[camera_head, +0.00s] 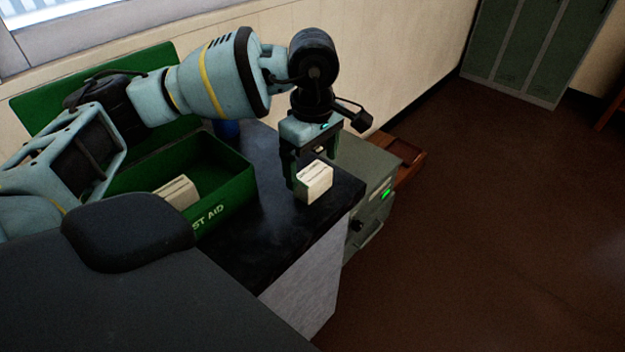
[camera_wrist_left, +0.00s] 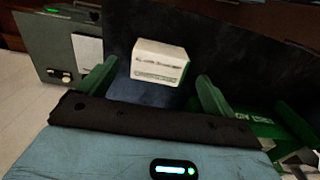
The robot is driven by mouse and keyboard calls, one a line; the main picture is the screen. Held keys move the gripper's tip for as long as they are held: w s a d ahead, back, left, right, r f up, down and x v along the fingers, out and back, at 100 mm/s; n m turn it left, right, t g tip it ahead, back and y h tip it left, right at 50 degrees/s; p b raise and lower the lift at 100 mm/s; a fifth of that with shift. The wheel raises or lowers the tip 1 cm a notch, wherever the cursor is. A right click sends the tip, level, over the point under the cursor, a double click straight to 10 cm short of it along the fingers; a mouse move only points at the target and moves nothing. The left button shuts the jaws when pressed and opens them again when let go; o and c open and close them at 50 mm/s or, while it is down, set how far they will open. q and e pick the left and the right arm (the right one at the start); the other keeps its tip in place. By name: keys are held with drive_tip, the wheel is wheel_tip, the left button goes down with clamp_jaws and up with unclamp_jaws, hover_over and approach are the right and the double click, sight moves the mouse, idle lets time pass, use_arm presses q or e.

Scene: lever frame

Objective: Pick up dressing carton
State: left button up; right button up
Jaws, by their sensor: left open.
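The dressing carton (camera_head: 314,182) is a small cream box standing on the dark countertop near its right end. It also shows in the left wrist view (camera_wrist_left: 158,64), with printed lettering on one face, just beyond and between the fingertips. My left gripper (camera_head: 310,180) points down over the carton and is open, its green fingers on either side of it. In the left wrist view the left gripper (camera_wrist_left: 156,84) shows a gap between its fingers and the carton. My right gripper is not in view.
A green first aid box (camera_head: 215,205) stands open left of the carton, with another cream carton (camera_head: 176,193) inside. A blue object (camera_head: 227,129) is behind it. A grey-green cabinet (camera_head: 372,205) adjoins the counter's right end. Brown floor lies beyond.

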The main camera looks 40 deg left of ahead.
sight(313, 173)
use_arm(q)
drive_tip(key=shift+f, duration=1.75)
drive_tip(key=c, duration=1.1)
drive_tip(key=shift+o, duration=0.2)
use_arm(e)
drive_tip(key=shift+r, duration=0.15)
use_arm(q)
drive_tip(key=shift+r, duration=0.1)
